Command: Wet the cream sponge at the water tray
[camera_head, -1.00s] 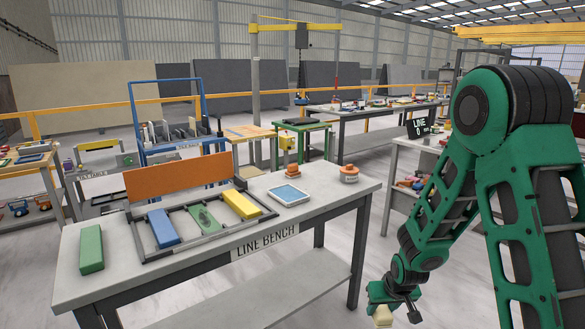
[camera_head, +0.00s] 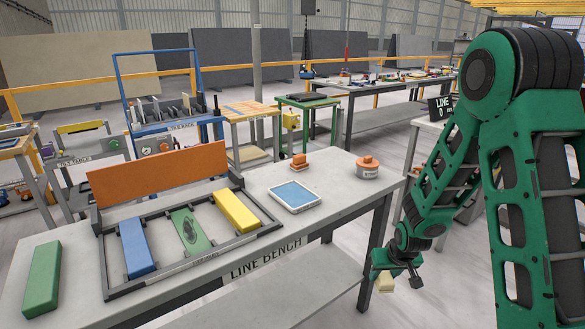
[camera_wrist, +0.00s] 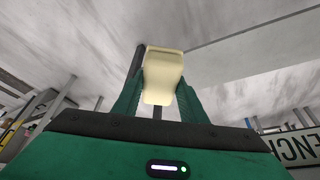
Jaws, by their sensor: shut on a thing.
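My gripper (camera_head: 384,272) hangs low beside the right end of the bench and is shut on the cream sponge (camera_head: 385,284). In the wrist view the cream sponge (camera_wrist: 163,75) sits between the two fingers of my gripper (camera_wrist: 160,95). The water tray (camera_head: 294,196) is a white, shallow square tray with a blue surface. It lies on the right half of the line bench (camera_head: 255,236), up and to the left of my gripper in the head view.
A loose green block (camera_head: 42,278) lies at the left. An orange board (camera_head: 160,173) stands behind the rack. An orange piece (camera_head: 299,161) and an orange-topped round pot (camera_head: 367,167) stand behind the tray.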

